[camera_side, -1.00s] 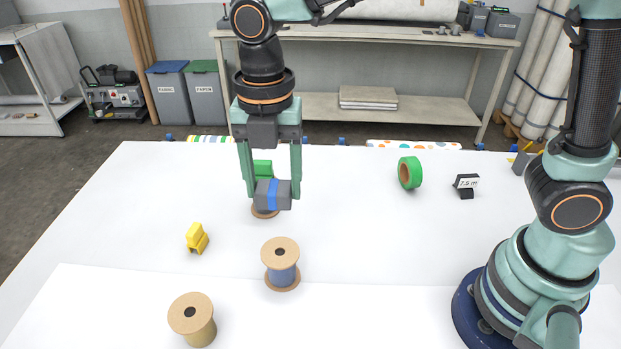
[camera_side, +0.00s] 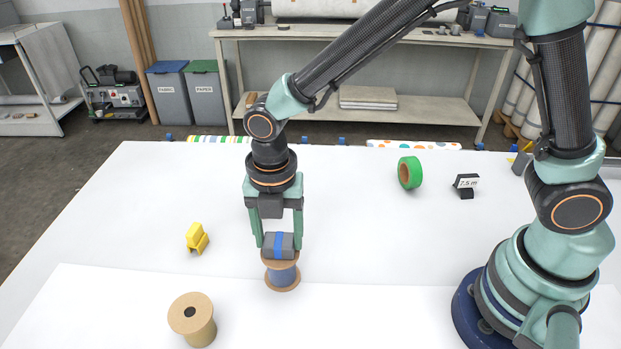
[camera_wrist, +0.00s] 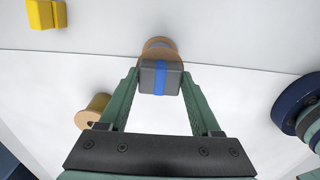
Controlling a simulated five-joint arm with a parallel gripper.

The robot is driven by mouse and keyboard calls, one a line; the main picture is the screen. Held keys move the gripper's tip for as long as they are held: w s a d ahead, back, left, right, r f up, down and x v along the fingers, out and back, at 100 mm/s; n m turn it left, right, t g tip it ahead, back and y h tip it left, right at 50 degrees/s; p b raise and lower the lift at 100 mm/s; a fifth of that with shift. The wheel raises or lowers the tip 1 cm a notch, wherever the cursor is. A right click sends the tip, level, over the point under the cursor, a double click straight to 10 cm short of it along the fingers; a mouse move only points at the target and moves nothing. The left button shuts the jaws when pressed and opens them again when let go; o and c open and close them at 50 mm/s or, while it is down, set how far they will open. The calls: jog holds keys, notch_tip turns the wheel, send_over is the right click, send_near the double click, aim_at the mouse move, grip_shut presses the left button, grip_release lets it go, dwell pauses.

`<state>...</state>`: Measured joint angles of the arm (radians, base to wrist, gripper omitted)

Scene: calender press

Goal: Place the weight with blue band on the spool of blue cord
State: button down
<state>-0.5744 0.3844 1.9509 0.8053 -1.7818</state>
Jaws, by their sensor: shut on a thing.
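The grey weight with blue band (camera_side: 279,246) is between the fingertips of my gripper (camera_side: 280,240), which is shut on it. The spool of blue cord (camera_side: 283,275) stands upright on the white table directly below. The weight covers part of its upper tan flange; I cannot tell whether they touch. In the wrist view the weight (camera_wrist: 160,78) is held at the fingertips, and the spool's tan flange (camera_wrist: 158,44) shows just beyond it.
A tan spool (camera_side: 192,319) stands at the front left, and a yellow block (camera_side: 197,238) lies further back left. The table right of the spool is clear.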

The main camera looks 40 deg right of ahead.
aim_at(279, 238)
jog(key=shift+c, duration=0.5)
grip_release()
jog(key=shift+f, duration=0.15)
notch_tip(279, 238, up, 12)
jog(key=s+d+r+m+t, duration=0.2)
jog(key=d+m, duration=0.8)
jog(key=m, duration=0.3)
jog(key=s+d+r+m+t, duration=0.2)
jog(key=d+m+t, duration=0.1)
jog(key=d+m, duration=0.8)
jog(key=shift+s+d+r+m+t, duration=0.2)
jog(key=shift+s+d+m+t, duration=0.1)
jog(key=shift+m, duration=1.2)
jog(key=shift+a, duration=0.1)
